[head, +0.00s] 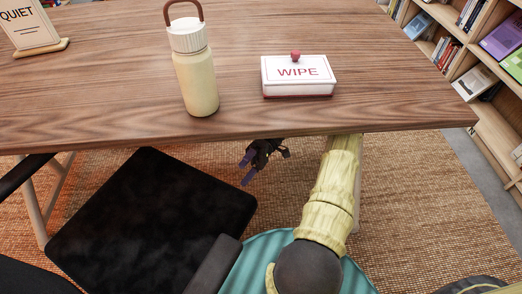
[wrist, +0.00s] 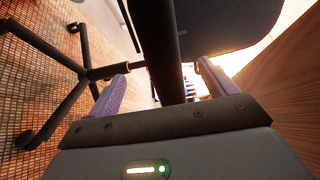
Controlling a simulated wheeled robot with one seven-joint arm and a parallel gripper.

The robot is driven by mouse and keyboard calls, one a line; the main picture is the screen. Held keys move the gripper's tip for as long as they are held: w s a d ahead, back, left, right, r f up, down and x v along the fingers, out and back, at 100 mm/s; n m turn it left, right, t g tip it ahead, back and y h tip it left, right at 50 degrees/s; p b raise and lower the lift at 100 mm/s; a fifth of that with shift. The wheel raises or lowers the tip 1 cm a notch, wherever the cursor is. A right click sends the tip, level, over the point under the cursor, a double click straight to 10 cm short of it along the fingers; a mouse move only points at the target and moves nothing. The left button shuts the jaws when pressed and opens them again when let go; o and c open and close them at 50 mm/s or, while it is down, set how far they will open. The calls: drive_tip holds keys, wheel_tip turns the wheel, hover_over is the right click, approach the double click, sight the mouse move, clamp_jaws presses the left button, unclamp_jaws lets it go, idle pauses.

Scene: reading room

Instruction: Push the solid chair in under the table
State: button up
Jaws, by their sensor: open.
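The solid chair has a plain black seat (head: 150,215) at the lower left of the head view, its far edge close to the table's near edge. The wooden table (head: 120,110) fills the upper part. My gripper (head: 247,168) is open, just below the table edge and near the seat's right side. In the wrist view, my gripper's purple fingers (wrist: 163,68) stand apart on either side of a dark upright bar (wrist: 166,45). Whether they touch it is unclear. A dark wheeled base (wrist: 80,70) shows at left.
On the table stand a cream bottle (head: 195,80), a white WIPE box (head: 298,77) and a QUIET sign (head: 30,28). A bookshelf (head: 495,110) is at right. A pale table leg (head: 40,215) stands at left. Woven rug (head: 420,200) lies bare at right.

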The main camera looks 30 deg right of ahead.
drive_tip(key=v, duration=0.9)
idle(0.6)
